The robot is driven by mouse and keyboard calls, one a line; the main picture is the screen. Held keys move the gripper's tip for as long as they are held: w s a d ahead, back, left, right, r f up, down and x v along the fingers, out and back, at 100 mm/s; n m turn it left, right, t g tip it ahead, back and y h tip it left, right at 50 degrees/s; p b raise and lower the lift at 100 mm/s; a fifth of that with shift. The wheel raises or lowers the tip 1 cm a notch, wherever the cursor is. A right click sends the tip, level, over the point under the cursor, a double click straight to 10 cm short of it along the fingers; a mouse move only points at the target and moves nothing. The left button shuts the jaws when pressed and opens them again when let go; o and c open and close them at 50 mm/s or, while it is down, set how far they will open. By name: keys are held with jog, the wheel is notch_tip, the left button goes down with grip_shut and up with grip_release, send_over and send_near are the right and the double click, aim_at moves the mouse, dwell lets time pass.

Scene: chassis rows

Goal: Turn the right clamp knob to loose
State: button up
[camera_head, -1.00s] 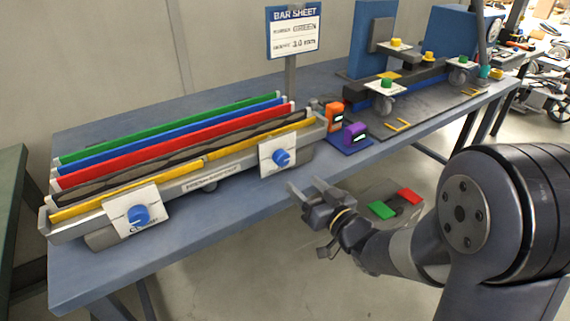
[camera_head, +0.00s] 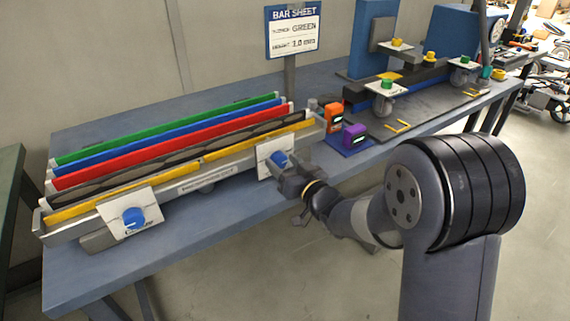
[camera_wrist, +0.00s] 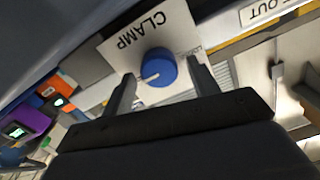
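The right clamp knob (camera_head: 279,159) is a round blue knob on a white plate (camera_head: 264,163) at the right front of the bar fixture. In the wrist view the same knob (camera_wrist: 158,68) shows a white pointer mark, and its plate (camera_wrist: 150,35) reads CLAMP. My gripper (camera_head: 284,170) is at the knob. In the wrist view my gripper (camera_wrist: 163,88) is open, with one finger on each side of the knob and a visible gap to each. A second blue knob (camera_head: 134,218) is on the fixture's left plate.
The fixture holds green, blue, red (camera_head: 170,147), dark and yellow bars. An orange device (camera_head: 334,116) and a purple device (camera_head: 355,134) stand to the right of the knob. A bar sheet sign (camera_head: 293,31) stands behind. The bench front edge is below the knob.

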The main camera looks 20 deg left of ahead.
jog(key=c, duration=0.9)
